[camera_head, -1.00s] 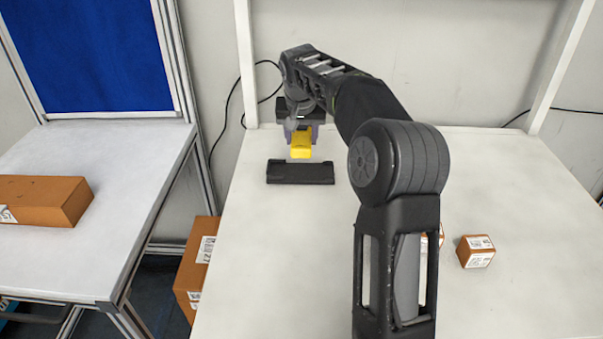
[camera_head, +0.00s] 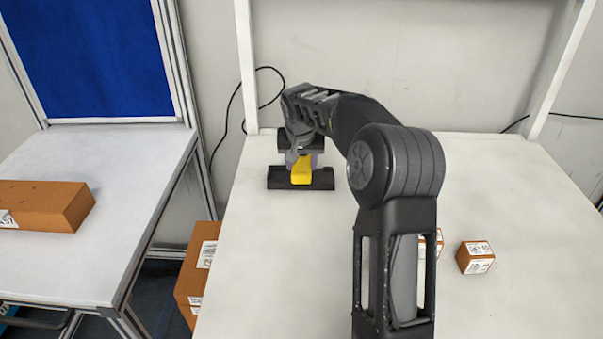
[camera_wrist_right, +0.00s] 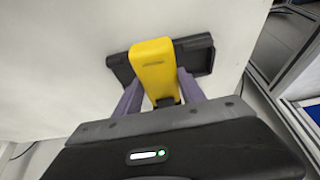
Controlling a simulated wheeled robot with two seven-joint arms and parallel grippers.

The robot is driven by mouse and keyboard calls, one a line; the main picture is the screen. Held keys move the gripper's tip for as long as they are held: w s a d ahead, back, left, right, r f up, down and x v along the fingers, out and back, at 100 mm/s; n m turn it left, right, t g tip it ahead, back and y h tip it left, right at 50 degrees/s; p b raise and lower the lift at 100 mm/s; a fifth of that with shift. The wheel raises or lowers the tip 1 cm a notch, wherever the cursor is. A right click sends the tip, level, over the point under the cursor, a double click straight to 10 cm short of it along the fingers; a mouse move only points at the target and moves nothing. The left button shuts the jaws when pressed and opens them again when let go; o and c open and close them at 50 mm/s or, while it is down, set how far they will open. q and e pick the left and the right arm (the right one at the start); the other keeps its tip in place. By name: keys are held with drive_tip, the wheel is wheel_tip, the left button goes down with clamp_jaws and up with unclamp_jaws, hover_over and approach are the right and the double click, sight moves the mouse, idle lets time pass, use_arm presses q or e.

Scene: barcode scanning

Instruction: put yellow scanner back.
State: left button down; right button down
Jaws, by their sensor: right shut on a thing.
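The yellow scanner (camera_head: 301,172) is between the fingers of my right gripper (camera_head: 302,160), which is shut on it. In the right wrist view, the scanner (camera_wrist_right: 153,68) shows between the two purple fingers of the right gripper (camera_wrist_right: 160,95). The black holder (camera_head: 320,181) lies on the white table; the scanner's front end overlaps it in the head view. In the right wrist view the holder (camera_wrist_right: 195,52) is behind the scanner. I cannot tell whether scanner and holder touch. My left gripper is not in view.
A small brown box (camera_head: 475,257) stands on the white table (camera_head: 270,265) at right; another (camera_head: 439,241) is partly hidden behind my arm. A brown box (camera_head: 42,205) lies on the left table (camera_head: 70,260). A larger box (camera_head: 196,270) stands between the tables. The table's middle left is clear.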

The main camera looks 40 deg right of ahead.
wheel_tip(320, 180, down, 3)
drive_tip(key=shift+f+p, duration=0.2)
drive_tip(key=shift+p, duration=0.2)
drive_tip(key=shift+f, duration=0.15)
drive_tip(key=c, duration=1)
unclamp_jaws()
drive_tip(key=shift+f, duration=0.15)
drive_tip(key=shift+o, duration=0.2)
drive_tip(key=shift+r, duration=0.2)
drive_tip(key=shift+a+r, duration=0.1)
drive_tip(key=shift+r, duration=0.1)
drive_tip(key=b+v, duration=0.2)
drive_tip(key=v, duration=0.9)
drive_tip(key=shift+s+r, duration=0.15)
drive_tip(key=shift+r, duration=0.05)
